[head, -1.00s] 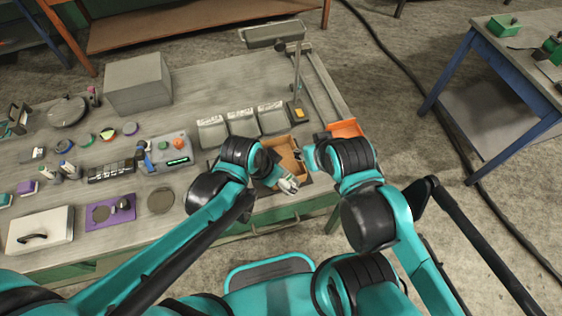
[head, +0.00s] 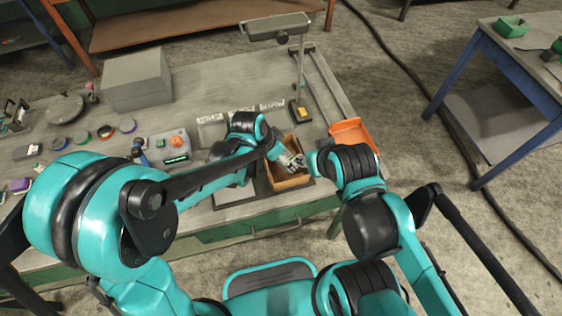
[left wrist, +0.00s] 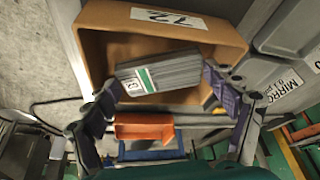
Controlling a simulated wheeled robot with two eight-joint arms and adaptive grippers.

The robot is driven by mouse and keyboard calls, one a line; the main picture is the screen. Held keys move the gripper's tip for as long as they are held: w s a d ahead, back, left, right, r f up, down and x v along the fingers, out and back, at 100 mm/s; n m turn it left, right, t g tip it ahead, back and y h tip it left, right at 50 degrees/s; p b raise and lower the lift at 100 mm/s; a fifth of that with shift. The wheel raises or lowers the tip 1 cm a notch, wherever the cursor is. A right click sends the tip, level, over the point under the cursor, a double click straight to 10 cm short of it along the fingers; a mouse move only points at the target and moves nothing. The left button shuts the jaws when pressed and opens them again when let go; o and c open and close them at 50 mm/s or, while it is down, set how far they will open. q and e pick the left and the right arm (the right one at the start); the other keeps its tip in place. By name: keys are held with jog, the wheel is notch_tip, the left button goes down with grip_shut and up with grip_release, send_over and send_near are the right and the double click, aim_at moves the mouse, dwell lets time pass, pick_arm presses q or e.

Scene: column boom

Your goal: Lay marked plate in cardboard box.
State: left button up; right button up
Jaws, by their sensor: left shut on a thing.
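The marked plate (left wrist: 165,72) is a grey ribbed block with a white label and green stripe. In the left wrist view it sits between the purple fingers of my left gripper (left wrist: 163,82), which is shut on it. The cardboard box (left wrist: 222,35) is brown, open and carries a white label. The plate appears within the box's opening; whether it touches the floor cannot be told. In the head view my left gripper (head: 291,161) is over the box (head: 288,184), and the plate is hard to make out. My right arm ends beside the box's right side; its fingers are not clear.
An orange tray (head: 352,134) stands right of the box. Labelled grey bins (head: 212,131) lie behind my left arm. A lamp post (head: 300,85) rises behind the box. A grey box (head: 137,80) and a device (head: 173,148) stand further left.

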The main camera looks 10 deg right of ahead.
pick_arm(q)
jog(key=shift+f+b, duration=0.4)
jog(key=shift+f, duration=1.05)
jog(key=shift+f, duration=0.1)
jog(key=o, duration=1.5)
